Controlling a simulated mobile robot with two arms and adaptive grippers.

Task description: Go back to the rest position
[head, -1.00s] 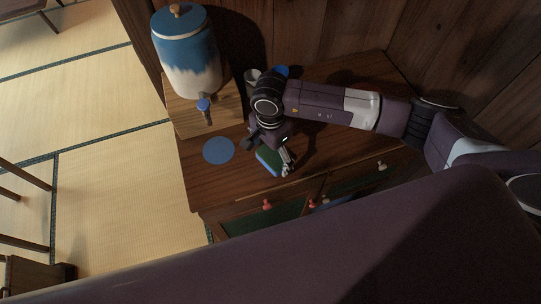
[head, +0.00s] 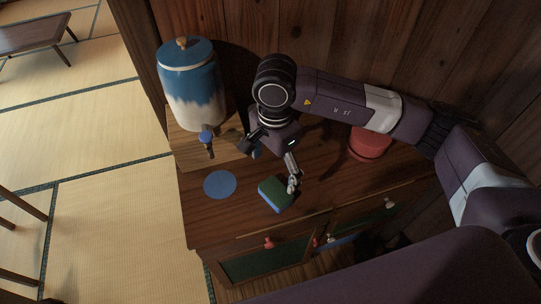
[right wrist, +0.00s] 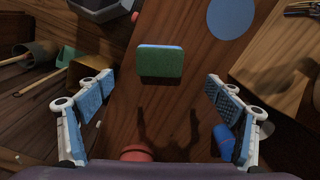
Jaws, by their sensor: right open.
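My right gripper (head: 268,168) is open and empty above the cabinet top, with its fingers spread apart. The right wrist view also shows the open gripper (right wrist: 158,85), with a blue-padded finger on each side and nothing between them. A green and blue sponge (head: 275,195) lies on the wooden cabinet top, below the gripper. The sponge also shows in the right wrist view (right wrist: 160,63), beyond the fingers and apart from them. My left gripper is in neither view.
A blue disc (head: 220,184) lies left of the sponge. A blue and white dispenser (head: 190,90) with a tap stands on a wooden board at the back left. A red round object (head: 370,143) stands near the wooden wall. A blue object (right wrist: 224,138) is near the right finger.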

